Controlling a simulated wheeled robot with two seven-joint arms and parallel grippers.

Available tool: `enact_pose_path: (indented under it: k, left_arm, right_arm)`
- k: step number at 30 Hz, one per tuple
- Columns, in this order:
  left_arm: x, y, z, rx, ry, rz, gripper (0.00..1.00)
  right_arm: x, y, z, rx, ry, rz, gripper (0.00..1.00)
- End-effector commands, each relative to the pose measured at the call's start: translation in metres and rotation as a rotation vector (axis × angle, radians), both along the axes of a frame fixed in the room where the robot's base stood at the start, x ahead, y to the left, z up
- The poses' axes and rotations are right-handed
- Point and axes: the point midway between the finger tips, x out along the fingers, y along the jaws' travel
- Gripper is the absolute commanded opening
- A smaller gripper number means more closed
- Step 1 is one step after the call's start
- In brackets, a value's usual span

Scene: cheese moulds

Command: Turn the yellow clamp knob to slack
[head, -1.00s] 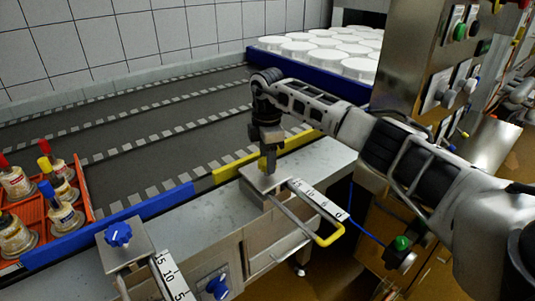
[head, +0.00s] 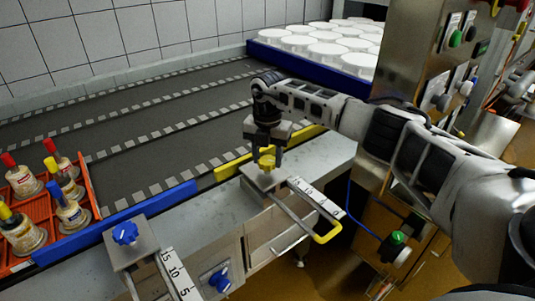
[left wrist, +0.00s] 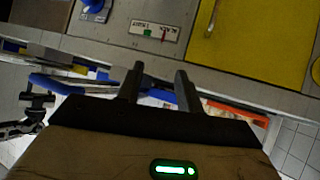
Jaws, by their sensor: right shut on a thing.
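The yellow clamp knob (head: 267,161) stands on a metal clamp block (head: 256,182) at the belt's near edge, in the middle of the head view. My right gripper (head: 267,155) points down with a finger on each side of the knob and is shut on it. The fingers partly hide the knob. My left gripper (left wrist: 158,86) shows only in the left wrist view. Its two fingers are apart, with nothing held between them.
A yellow-ended rod (head: 328,234) and a numbered scale (head: 316,198) run out from the clamp block. A blue knob (head: 125,233) tops a similar block at left. An orange crate (head: 88,188) holds several bottles. A blue-edged tray (head: 300,62) of white moulds stands behind.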

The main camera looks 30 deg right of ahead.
Motion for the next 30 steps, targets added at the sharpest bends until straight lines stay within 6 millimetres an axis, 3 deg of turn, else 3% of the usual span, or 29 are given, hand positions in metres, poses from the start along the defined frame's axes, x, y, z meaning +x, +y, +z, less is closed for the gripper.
enact_pose_path:
  k: [18,30]
  left_arm:
    - [-0.0019,0.0001,-0.0026,0.006,0.008,-0.004,0.36]
    - [0.0002,-0.0004,0.0013,0.001,-0.004,-0.003,0.36]
  right_arm:
    - [-0.0003,0.0007,0.0002,0.004,0.0,0.584,0.22]
    - [0.0,0.0005,0.0003,0.002,-0.001,0.883,0.22]
